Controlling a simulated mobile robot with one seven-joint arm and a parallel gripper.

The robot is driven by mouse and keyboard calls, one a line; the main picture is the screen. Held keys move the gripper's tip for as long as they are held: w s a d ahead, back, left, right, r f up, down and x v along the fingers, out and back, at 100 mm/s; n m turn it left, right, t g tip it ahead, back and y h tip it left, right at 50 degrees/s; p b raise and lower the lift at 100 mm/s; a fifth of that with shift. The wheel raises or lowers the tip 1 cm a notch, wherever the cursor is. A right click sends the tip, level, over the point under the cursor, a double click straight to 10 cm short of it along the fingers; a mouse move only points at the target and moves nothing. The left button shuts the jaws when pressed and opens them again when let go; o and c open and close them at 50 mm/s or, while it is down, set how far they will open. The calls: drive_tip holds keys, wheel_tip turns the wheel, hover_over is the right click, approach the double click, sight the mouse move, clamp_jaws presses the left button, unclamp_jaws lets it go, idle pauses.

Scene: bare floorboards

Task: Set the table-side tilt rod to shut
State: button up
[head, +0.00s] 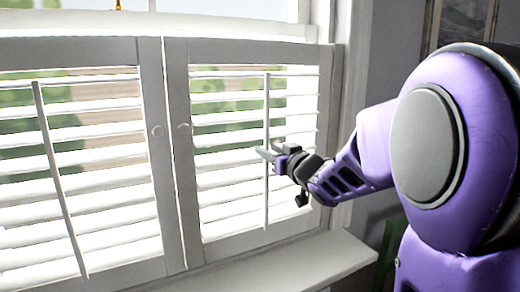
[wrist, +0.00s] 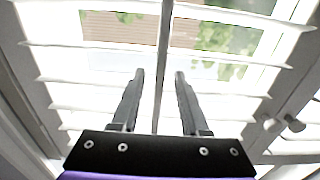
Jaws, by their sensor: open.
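Two white louvred shutter panels stand side by side, each with a thin vertical tilt rod. The right panel's tilt rod (head: 267,105) is upright, and the left panel's tilt rod (head: 58,178) leans in the picture. The slats of both panels are open, with bright daylight and greenery between them. No table shows, so I cannot tell which rod is table-side. My gripper (head: 266,150) is at the right rod, about mid-height. In the wrist view my gripper (wrist: 158,74) is open, with the right panel's rod (wrist: 165,40) running between its two fingers; contact is not clear.
Small round knobs (head: 183,129) sit on the shutters' meeting stiles; they also show at the right of the wrist view (wrist: 293,123). A white window sill (head: 300,262) runs below the panels. The window frame and wall stand close on the right, near my arm.

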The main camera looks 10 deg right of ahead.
sight(268, 134)
clamp_jaws()
drive_tip(key=shift+r, duration=0.1)
idle(0.3)
drive_tip(key=shift+r+p, duration=1.65)
drive_tip(key=shift+r, duration=0.45)
drive_tip(key=shift+c, duration=0.6)
unclamp_jaws()
drive_tip(key=shift+o, duration=0.6)
drive_tip(key=shift+f, duration=0.1)
